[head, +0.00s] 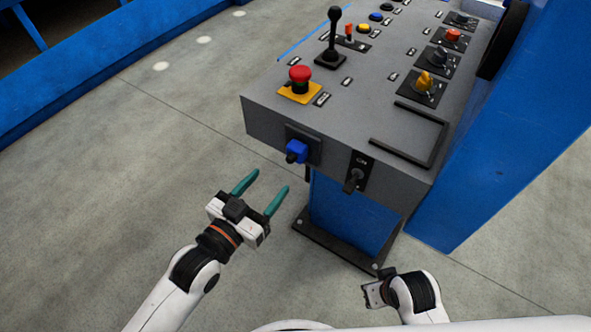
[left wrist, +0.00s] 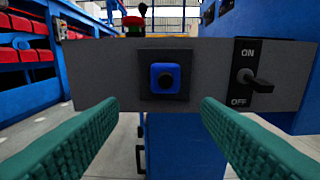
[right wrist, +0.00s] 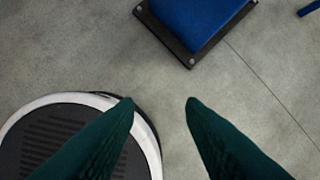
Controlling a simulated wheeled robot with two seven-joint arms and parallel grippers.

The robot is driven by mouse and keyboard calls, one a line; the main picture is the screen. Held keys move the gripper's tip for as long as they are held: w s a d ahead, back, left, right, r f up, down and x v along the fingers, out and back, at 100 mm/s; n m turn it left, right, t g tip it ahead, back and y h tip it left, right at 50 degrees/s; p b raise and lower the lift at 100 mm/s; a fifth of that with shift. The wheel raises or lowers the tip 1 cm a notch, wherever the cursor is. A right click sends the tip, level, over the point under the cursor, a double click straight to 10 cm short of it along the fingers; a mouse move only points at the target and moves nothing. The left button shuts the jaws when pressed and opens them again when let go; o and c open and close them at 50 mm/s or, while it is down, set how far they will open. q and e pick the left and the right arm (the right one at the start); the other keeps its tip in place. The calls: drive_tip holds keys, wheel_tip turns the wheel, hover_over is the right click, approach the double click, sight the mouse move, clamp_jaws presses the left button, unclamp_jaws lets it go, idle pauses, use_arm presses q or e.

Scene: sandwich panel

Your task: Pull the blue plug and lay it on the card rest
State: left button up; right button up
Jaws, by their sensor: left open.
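The blue plug (head: 296,151) sits in a dark square socket on the front face of the grey panel. In the left wrist view the plug (left wrist: 168,79) is seen end-on, slightly right of centre, between and beyond the fingers. My left gripper (head: 270,180) is open and empty, its green fingers pointing at the plug from in front, apart from it. The card rest appears to be the black three-sided rim (head: 400,154) on the panel top, at the near right corner; its inside is bare. My right gripper (right wrist: 160,102) is open and empty, low over the floor.
An ON/OFF switch (head: 355,172) sticks out of the front face right of the plug. A red mushroom button (head: 299,76) stands above the plug, with a black lever (head: 333,38) behind. A blue pedestal (head: 345,215) carries the panel. The floor left is clear.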

sight(288, 161)
use_arm(q)
drive_tip(key=shift+s+d+r+h, duration=0.2)
drive_tip(key=shift+s+r+h, duration=0.1)
drive_tip(key=shift+r, duration=0.25)
use_arm(e)
drive_tip(key=shift+r, duration=0.25)
use_arm(q)
drive_tip(key=shift+w, duration=0.15)
use_arm(e)
drive_tip(key=shift+r, duration=0.1)
use_arm(q)
drive_tip(key=b+x, duration=0.2)
drive_tip(key=x, duration=0.2)
drive_tip(key=shift+w+d+f, duration=0.15)
drive_tip(key=shift+w+d, duration=0.15)
drive_tip(key=p+x, duration=0.1)
drive_tip(key=x, duration=0.2)
drive_tip(key=shift+w+d, duration=0.3)
drive_tip(key=shift+w, duration=0.15)
use_arm(e)
drive_tip(key=shift+v, duration=1.45)
drive_tip(key=shift+w, duration=0.15)
